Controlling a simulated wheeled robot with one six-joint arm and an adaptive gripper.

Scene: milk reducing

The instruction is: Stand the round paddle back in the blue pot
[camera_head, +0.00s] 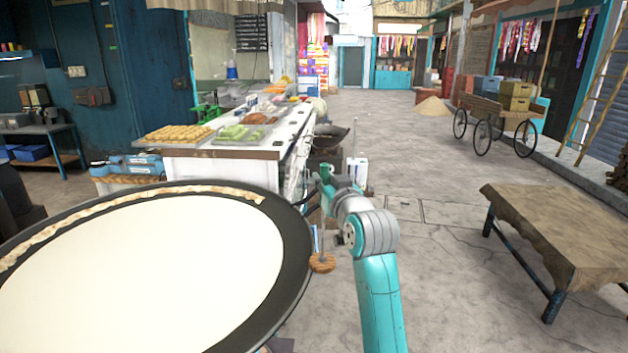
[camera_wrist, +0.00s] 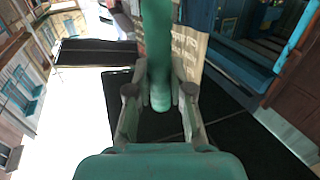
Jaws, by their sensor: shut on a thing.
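My gripper (camera_head: 332,188) is shut on the green handle of the round paddle and holds it up beside the right rim of the large pan. In the head view the paddle hangs roughly upright, its thin shaft leading down to a round wooden head (camera_head: 322,263) just outside the rim. In the wrist view the green handle (camera_wrist: 157,45) sits between the two fingers of my gripper (camera_wrist: 159,95). A blue and white thing (camera_head: 358,168) shows just behind my gripper, partly hidden. I cannot tell whether it is the blue pot.
The wide dark pan (camera_head: 293,245) of white milk fills the lower left. Behind it stands a counter (camera_head: 222,154) with trays of food. A low cloth-covered table (camera_head: 560,225) stands at the right. The paved ground between my arm and that table is free.

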